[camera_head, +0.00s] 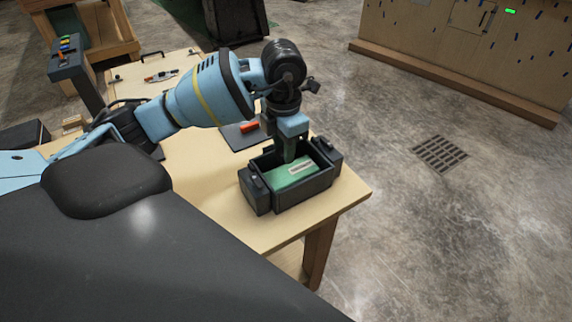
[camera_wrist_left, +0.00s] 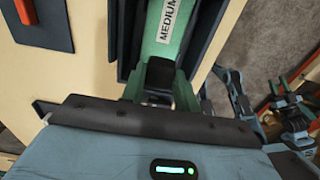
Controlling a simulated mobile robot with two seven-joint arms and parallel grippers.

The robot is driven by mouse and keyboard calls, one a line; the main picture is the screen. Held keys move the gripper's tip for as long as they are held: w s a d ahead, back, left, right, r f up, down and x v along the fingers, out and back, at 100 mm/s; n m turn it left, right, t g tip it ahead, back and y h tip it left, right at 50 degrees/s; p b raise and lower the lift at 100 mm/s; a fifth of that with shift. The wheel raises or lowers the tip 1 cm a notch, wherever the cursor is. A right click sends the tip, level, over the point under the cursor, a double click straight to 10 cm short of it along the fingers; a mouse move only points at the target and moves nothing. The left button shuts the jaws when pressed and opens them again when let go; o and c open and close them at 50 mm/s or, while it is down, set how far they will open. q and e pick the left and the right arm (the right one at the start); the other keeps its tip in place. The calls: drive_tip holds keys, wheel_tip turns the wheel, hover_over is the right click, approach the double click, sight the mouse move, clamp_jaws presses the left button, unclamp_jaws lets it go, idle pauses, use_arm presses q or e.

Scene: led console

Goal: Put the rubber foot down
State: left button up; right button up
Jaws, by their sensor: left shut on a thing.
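My left gripper (camera_head: 289,158) points down into a dark open box (camera_head: 308,193) near the table's corner. The box has a green floor piece (camera_head: 290,172) with a white label reading MEDIUM in the left wrist view. There the green fingers of my left gripper (camera_wrist_left: 160,88) are shut on a small black block, the rubber foot (camera_wrist_left: 159,74). The foot is over the green floor; whether it touches it I cannot tell. In the head view the foot is hidden by the fingers.
The wooden table (camera_head: 205,165) holds a dark pad with an orange-red piece (camera_head: 249,127) behind the box. Small tools (camera_head: 161,76) lie further back. Beyond the table's right edge is open floor.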

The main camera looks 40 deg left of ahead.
sight(284, 175)
use_arm(q)
drive_tip(key=shift+f, duration=2.85)
drive_tip(key=shift+f, duration=0.2)
drive_tip(key=o, duration=0.9)
drive_tip(key=shift+o, duration=0.2)
drive_tip(key=shift+r, duration=0.1)
wheel_tip(284, 175, up, 12)
drive_tip(key=shift+r, duration=0.15)
